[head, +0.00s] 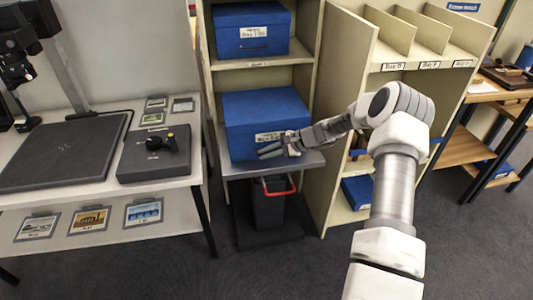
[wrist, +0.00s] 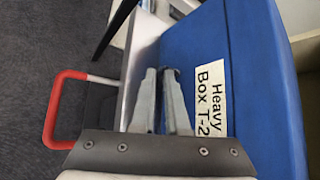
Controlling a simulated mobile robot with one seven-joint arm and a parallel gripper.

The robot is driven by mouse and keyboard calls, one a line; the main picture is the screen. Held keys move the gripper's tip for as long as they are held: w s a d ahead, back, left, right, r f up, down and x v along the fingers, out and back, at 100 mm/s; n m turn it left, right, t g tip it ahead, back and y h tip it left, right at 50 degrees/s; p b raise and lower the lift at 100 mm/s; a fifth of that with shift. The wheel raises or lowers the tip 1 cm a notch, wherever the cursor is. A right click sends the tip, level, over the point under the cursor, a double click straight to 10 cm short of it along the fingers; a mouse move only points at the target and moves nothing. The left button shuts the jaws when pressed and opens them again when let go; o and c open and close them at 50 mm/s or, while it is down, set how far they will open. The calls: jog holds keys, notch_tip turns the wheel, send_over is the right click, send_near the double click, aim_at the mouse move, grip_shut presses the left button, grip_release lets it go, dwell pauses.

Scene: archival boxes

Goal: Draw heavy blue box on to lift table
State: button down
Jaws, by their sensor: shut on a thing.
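The heavy blue box (head: 265,108) sits in the middle bay of the shelf unit, with its front at the grey top of the lift table (head: 315,160). In the wrist view the box (wrist: 235,60) fills the right side, with its label reading "Heavy Box T-2" facing me. My gripper (head: 268,151) is at the lower front of the box, shut on a dark blue part there, seemingly its handle; the fingers (wrist: 162,75) hide most of it. The lift table top (wrist: 147,50) shows beside the box. How far the box rests on it I cannot tell.
The lift table has a red handle (head: 279,186). Another blue box (head: 250,30) stands on the shelf above. A worktable (head: 150,195) with a dark pad is at left; a divided shelf (head: 410,50) stands close at right. Carpet in front is clear.

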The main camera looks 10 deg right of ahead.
jog(key=c, duration=0.9)
grip_release()
jog(key=shift+s+f, duration=0.15)
jog(key=shift+f, duration=0.05)
jog(key=shift+o, duration=0.3)
jog(key=shift+r, duration=0.1)
jog(key=shift+r, duration=0.1)
jog(key=p+v, duration=0.4)
jog(key=v, duration=1.3)
jog(key=shift+d+p, duration=0.15)
jog(key=shift+p, duration=0.15)
